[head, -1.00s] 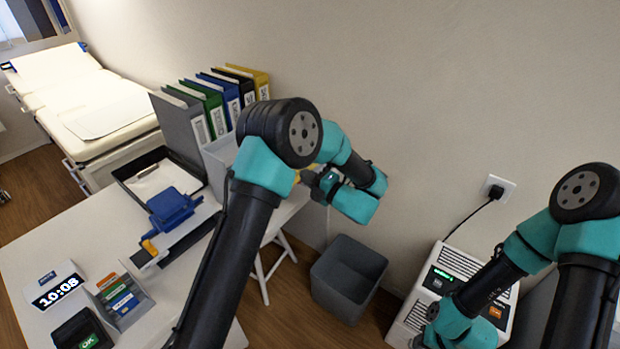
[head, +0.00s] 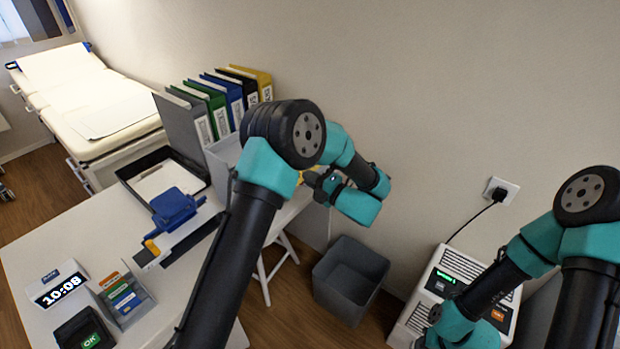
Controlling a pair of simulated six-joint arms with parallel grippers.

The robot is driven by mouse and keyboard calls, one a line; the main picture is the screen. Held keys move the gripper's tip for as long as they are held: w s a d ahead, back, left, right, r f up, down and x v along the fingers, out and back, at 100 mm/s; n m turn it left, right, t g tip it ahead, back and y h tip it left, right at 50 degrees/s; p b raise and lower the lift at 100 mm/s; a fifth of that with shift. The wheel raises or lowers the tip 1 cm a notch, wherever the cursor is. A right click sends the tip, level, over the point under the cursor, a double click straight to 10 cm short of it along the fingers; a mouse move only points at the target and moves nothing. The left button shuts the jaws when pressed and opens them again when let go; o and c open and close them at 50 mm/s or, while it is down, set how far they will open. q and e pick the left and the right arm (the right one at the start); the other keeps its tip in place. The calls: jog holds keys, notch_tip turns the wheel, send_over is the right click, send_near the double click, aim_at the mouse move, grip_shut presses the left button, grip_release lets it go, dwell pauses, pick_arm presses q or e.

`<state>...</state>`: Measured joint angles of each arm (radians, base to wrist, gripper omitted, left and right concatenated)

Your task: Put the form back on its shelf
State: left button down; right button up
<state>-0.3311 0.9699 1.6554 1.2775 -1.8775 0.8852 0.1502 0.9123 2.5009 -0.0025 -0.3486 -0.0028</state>
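A white sheet (head: 160,181) lies in an open black tray (head: 128,187) at the back of the white desk; I cannot tell if it is the form. No shelf is clearly seen. A row of binders (head: 213,100) stands behind the tray, with a grey holder (head: 222,158) in front, partly hidden by my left arm. My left gripper (head: 315,181) is small and dark, pointing left beyond the desk's right part; its finger opening is unclear. My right arm reaches down at the lower right, and its gripper is out of view.
A grey bin (head: 348,280) and a white unit (head: 438,288) stand on the floor. An examination bed (head: 95,105) is at the back left.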

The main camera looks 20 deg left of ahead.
pick_arm(q)
jog(key=shift+a, duration=0.1)
jog(key=shift+f+x, duration=0.2)
jog(key=shift+x, duration=2.25)
jog(key=shift+f+x, duration=0.2)
jog(key=shift+x, duration=2.2)
jog(key=x, duration=0.7)
jog(key=shift+f+h, duration=0.4)
jog(key=shift+f, duration=0.15)
jog(key=shift+w+a, duration=0.25)
jog(key=shift+a, duration=0.4)
jog(key=c, duration=1.8)
grip_release()
jog(key=o, duration=0.5)
jog(key=v, duration=1.7)
jog(key=shift+w+d+r, duration=0.1)
jog(key=shift+d, duration=0.25)
